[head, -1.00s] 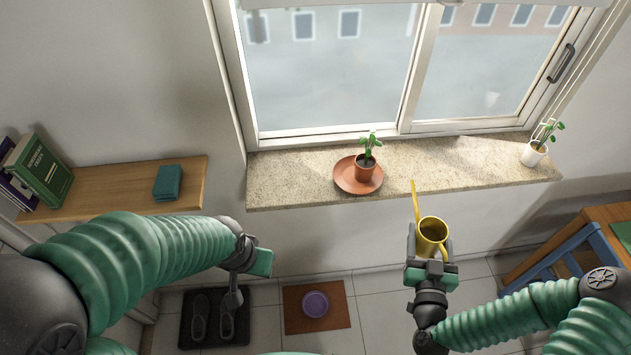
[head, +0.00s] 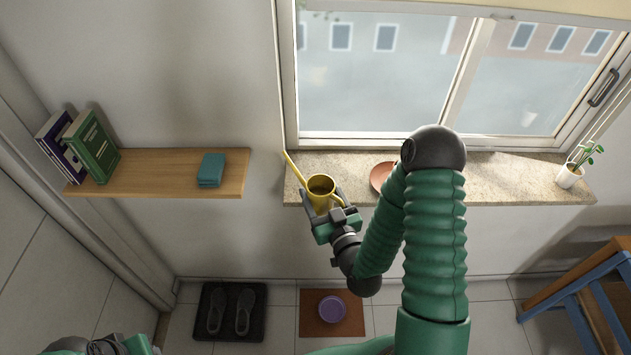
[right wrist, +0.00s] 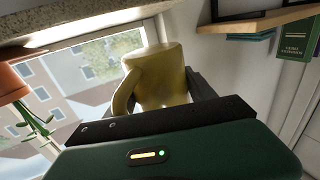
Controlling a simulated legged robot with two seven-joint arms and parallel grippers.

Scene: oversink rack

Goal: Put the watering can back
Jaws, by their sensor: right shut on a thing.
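The yellow watering can (head: 320,187) is upright in my right gripper (head: 323,207), which is shut on it. It shows in front of the left end of the stone window sill (head: 480,180), its long spout pointing up and left. In the right wrist view, the can (right wrist: 160,72) sits between the dark fingers with its handle to the left. I cannot tell whether it touches the sill. My left gripper (head: 108,345) is only partly in view at the bottom left, and its jaws cannot be made out.
A wooden shelf (head: 160,178) left of the can holds books (head: 92,147) and a folded teal cloth (head: 211,170), with bare board between them. My right arm hides most of the terracotta saucer (head: 381,176) and its plant. A white pot (head: 569,176) stands at the sill's right end.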

